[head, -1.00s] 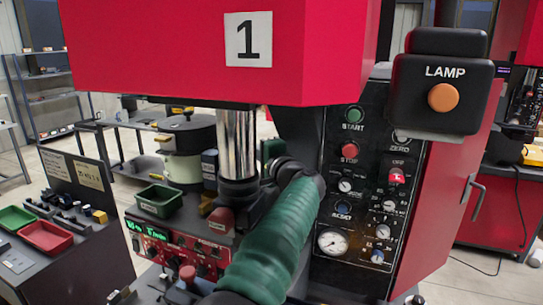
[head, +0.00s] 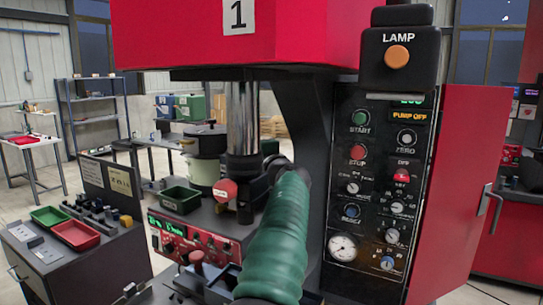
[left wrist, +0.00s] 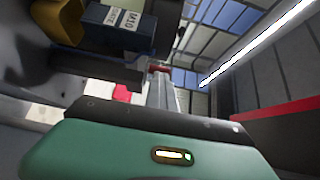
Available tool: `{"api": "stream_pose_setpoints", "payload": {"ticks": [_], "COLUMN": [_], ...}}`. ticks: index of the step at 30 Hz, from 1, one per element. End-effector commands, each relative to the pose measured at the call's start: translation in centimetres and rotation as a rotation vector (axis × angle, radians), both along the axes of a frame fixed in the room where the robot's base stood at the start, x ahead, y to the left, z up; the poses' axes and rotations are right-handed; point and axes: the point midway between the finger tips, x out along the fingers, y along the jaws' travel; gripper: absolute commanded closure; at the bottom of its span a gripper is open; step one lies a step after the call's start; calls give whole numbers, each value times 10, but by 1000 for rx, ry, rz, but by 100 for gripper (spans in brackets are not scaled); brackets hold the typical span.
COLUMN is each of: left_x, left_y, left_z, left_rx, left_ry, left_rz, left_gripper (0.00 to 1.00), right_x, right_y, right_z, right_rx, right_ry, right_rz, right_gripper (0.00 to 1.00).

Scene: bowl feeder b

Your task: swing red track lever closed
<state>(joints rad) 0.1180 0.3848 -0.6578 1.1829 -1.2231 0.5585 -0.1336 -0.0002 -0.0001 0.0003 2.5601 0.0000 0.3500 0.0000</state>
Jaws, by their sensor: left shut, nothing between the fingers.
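A red round-ended piece with a pale label (head: 226,189), apparently the track lever, sits beside the foot of the steel column in the head view. Its full shape and swing position are not clear. My green-sleeved arm rises in front of the machine and bends left to a dark wrist. My left gripper (head: 248,200) is close to the right of the red piece, shut and empty; its fingertips blend into dark parts, so contact cannot be told. The left wrist view shows a green housing in the foreground and a small red part (left wrist: 122,93) beyond. My right gripper is not in view.
The red press head (head: 330,40) overhangs the work area. The control panel (head: 375,190) stands to the right. A green tray (head: 181,199) and a lidded pot (head: 204,150) are left of the column. A side bench (head: 75,260) holds more trays.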

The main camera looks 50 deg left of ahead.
Motion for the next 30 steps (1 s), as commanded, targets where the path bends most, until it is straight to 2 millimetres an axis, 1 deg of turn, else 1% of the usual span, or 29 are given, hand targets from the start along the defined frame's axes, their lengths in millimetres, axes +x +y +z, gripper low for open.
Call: {"api": "stream_pose_setpoints", "payload": {"ticks": [1, 11, 14, 17, 20, 24, 27, 30], "left_x": [5, 5, 3, 0, -6, -14, -20, -25], "left_y": [-3, -3, -7, -19, -40, -75, -96, -111], "left_z": [-3, -3, -3, -4, -5, -6, -5, -5], "left_rx": [-4, -3, -3, -2, -3, -1, -2, -1], "left_ry": [3, 3, 1, -1, -2, -2, 1, 2], "left_rz": [-12, -11, -11, -12, -16, -19, -17, -17], "left_gripper": [100, 100, 100, 100, 100, 100, 100, 100], "right_x": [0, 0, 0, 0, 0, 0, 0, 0], "right_y": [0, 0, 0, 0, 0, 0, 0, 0], "right_z": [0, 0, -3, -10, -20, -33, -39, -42], "right_rx": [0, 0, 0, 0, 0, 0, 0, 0], "right_ry": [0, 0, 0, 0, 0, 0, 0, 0], "right_rz": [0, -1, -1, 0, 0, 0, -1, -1], "right_gripper": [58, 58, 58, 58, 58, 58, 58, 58]}}
